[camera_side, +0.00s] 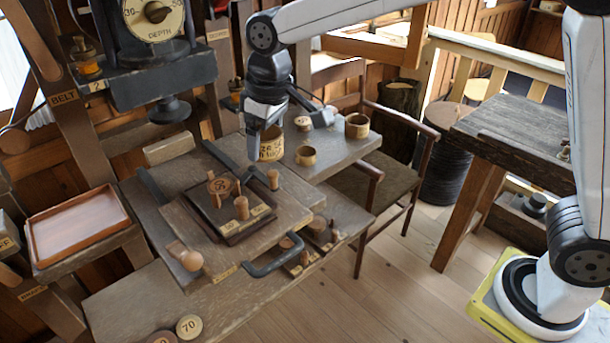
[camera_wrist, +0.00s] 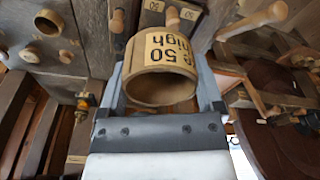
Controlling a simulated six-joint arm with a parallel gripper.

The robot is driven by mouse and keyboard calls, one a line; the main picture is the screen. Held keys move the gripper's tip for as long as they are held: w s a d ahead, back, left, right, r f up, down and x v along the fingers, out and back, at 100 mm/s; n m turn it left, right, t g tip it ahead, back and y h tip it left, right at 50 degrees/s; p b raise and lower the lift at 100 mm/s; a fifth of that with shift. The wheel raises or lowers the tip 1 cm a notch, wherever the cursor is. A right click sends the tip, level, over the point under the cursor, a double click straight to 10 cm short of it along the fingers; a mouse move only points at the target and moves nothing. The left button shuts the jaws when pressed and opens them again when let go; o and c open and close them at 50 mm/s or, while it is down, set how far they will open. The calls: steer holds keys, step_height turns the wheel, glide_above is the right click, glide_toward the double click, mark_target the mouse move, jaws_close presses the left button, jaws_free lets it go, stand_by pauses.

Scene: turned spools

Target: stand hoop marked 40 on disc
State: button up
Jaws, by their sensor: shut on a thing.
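My gripper (camera_side: 267,128) is shut on a light wooden hoop (camera_side: 272,146), above the back right of the work board. In the wrist view the hoop (camera_wrist: 166,52) sits between the two fingers, with its open end facing the camera. Its dark lettering there reads "50" and part of "high"; I see no 40 on it. Two other hoops stand on the bench behind, a smaller one (camera_side: 306,155) and a larger one (camera_side: 357,126); their marks are not legible.
A pinkish tray (camera_side: 78,226) is at left. A disc marked 70 (camera_side: 189,327) lies at the front.

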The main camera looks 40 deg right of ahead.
steer(key=w+a+f, duration=0.3)
steer(key=w+f, duration=0.1)
steer(key=w, duration=0.5)
glide_above(218, 184)
steer(key=shift+s+d+f, duration=0.1)
steer(key=shift+s+f, duration=0.15)
steer(key=shift+f, duration=1.1)
steer(key=shift+s+d+f, duration=0.1)
steer(key=shift+s+f, duration=0.1)
steer(key=shift+f, duration=1.1)
steer(key=shift+w+a+f, duration=0.15)
steer(key=shift+w+f, duration=0.1)
steer(key=shift+f, duration=1.6)
steer(key=shift+f, duration=0.25)
steer(key=o, duration=0.9)
steer(key=shift+o, duration=0.2)
